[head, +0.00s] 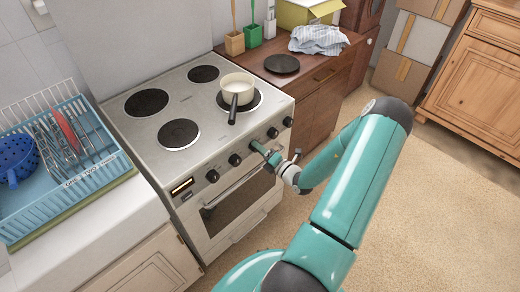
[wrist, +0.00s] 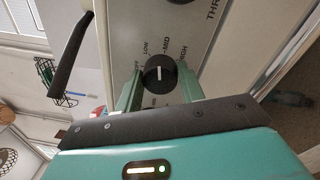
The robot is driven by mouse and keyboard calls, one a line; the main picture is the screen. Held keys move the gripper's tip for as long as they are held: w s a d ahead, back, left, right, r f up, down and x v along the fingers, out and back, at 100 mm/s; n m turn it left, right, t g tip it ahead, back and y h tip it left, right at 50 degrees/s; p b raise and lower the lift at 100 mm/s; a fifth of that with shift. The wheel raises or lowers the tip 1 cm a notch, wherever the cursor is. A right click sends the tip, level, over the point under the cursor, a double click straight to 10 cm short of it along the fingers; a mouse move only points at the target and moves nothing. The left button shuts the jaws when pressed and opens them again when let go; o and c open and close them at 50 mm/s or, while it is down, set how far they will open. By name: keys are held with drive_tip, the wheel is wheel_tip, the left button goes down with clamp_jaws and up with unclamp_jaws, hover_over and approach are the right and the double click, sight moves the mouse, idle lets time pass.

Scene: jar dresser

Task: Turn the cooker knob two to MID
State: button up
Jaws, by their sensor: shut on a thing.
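The cooker (head: 190,125) stands at the centre of the head view, with a row of black knobs along its front. My gripper (head: 259,149) is at the middle of that row and hides the knob it holds there. In the wrist view, my gripper (wrist: 160,82) has one green finger on each side of a black round knob (wrist: 159,74) and is shut on it. OFF, LOW, MID and HIGH are printed around this knob. Its white mark points up the picture, roughly at MID. Its own name label is not readable.
A neighbouring knob (wrist: 181,1) shows at the top of the wrist view, beside letters reading THR. A white saucepan (head: 238,88) sits on a hotplate, its dark handle toward the knobs. A blue dish rack (head: 75,180) stands left. Open floor (head: 430,210) lies right.

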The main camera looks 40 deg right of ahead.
drive_tip(key=shift+s+f+m, duration=0.1)
drive_tip(key=shift+m, duration=1.1)
drive_tip(key=o, duration=1)
drive_tip(key=shift+c, duration=0.2)
drive_tip(key=s, duration=1.3)
drive_tip(key=shift+s+d+f, duration=0.15)
drive_tip(key=shift+s+f, duration=0.1)
drive_tip(key=shift+s, duration=0.1)
